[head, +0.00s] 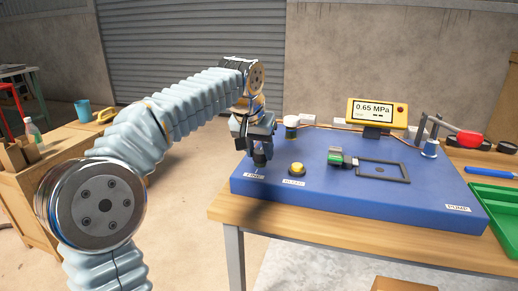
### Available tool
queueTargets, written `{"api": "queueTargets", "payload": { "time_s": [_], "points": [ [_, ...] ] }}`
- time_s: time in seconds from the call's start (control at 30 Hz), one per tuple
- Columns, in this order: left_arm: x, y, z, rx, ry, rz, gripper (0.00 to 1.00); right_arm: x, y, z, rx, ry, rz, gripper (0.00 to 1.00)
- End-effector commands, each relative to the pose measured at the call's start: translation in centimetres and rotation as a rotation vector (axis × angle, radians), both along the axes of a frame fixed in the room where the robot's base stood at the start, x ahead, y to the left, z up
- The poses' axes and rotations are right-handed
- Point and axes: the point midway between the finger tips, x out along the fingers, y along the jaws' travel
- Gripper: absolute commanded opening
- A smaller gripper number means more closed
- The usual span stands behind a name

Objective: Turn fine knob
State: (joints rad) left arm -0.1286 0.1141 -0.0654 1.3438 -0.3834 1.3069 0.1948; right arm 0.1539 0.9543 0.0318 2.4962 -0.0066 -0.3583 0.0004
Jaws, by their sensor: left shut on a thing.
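The fine knob is at the left end of the blue panel (320,195), behind the label reading FINE (255,177). My left gripper (260,158) points down over that spot, and its fingers are shut on the knob. The fingers hide most of the knob, so its turn angle cannot be seen. A yellow display (377,112) at the back of the panel reads 0.65 MPa. My right gripper is not in view.
A red-ended lever (468,138) and a green tray (490,203) are at the right.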

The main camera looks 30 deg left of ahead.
Motion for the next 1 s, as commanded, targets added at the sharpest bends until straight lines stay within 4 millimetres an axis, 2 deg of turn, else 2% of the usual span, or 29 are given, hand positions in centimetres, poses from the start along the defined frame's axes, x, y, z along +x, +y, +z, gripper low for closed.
{"api": "queueTargets", "payload": {
  "time_s": [0.07,0.5,0.53,0.67,1.0],
  "points": [
    [0.01,-0.03,0.02,-0.001,0.0,0.0,0.11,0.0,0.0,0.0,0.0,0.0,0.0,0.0],
    [0.01,0.0,0.05,-0.001,-0.001,-0.069,0.11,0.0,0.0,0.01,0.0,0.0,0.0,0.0],
    [0.01,0.0,0.05,-0.001,-0.001,-0.069,0.46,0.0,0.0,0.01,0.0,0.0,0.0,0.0],
    [0.0,0.0,0.04,-0.001,-0.001,-0.069,0.66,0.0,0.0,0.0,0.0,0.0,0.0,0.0],
    [-0.09,0.02,0.35,0.0,-0.003,-0.068,0.66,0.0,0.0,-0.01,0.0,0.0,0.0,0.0]
  ]
}}
